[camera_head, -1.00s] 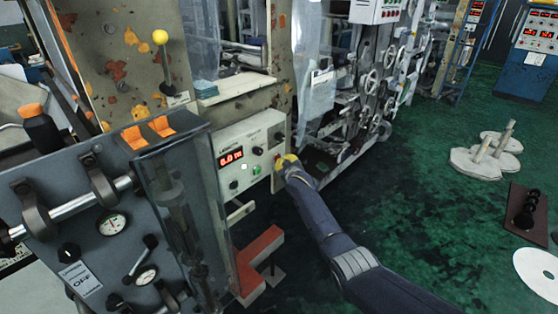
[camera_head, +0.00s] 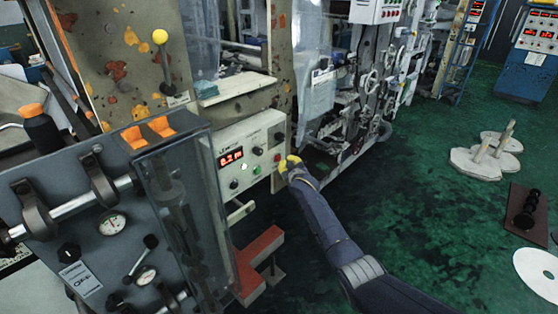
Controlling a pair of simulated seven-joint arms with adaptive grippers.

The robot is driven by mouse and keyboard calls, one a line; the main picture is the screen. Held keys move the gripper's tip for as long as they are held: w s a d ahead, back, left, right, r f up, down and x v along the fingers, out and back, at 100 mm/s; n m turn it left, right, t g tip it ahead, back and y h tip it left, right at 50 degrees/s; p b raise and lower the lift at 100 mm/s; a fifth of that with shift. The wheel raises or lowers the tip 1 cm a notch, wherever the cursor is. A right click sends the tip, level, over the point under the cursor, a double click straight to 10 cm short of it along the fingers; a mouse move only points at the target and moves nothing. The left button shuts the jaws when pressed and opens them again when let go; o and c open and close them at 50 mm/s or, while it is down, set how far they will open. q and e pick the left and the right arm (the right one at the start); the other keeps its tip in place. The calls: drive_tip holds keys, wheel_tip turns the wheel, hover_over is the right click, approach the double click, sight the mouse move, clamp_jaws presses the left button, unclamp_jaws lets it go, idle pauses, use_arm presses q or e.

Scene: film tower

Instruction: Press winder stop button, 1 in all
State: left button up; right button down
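The winder's control panel (camera_head: 250,150) is a pale box with a red lit length display (camera_head: 231,157), which seems to read 6.2 m. It carries black knobs, a white button (camera_head: 244,167) and a green button (camera_head: 257,170). A small red button (camera_head: 277,157) shows near the right edge of the panel. My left gripper is out of view.
A grey machine housing with gauges (camera_head: 112,225) and a clear guard stands at the left front. A red bracket (camera_head: 258,255) juts out below the panel. The green floor (camera_head: 420,220) is open at right, with metal discs (camera_head: 483,160) farther off.

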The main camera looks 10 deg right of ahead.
drive_tip(key=shift+s+d, duration=0.8)
drive_tip(key=shift+s, duration=0.2)
drive_tip(key=shift+s+d, duration=0.75)
drive_tip(key=shift+s, duration=0.2)
drive_tip(key=shift+a, duration=0.1)
drive_tip(key=s+d+f+g, duration=0.1)
drive_tip(key=s+f, duration=0.3)
drive_tip(key=f, duration=0.4)
drive_tip(key=s+d+f+m+g, duration=0.1)
drive_tip(key=s+f, duration=0.2)
drive_tip(key=f, duration=0.5)
drive_tip(key=s+f+g, duration=0.1)
drive_tip(key=s+f, duration=0.3)
drive_tip(key=f, duration=0.4)
drive_tip(key=s+d+f+g, duration=0.2)
drive_tip(key=s+f+g, duration=0.2)
drive_tip(key=s+f, duration=1.5)
drive_tip(key=s+f+g, duration=0.2)
drive_tip(key=s+f, duration=0.4)
drive_tip(key=s, duration=0.5)
drive_tip(key=s+f+g, duration=0.1)
drive_tip(key=s+f, duration=0.6)
drive_tip(key=s, duration=0.5)
drive_tip(key=s+f+g, duration=0.2)
drive_tip(key=s, duration=1.3)
drive_tip(key=s+f+m+g, duration=0.1)
drive_tip(key=s+f, duration=0.2)
drive_tip(key=s, duration=1.2)
drive_tip(key=shift+d+g+h, duration=0.25)
drive_tip(key=shift+g+h, duration=0.15)
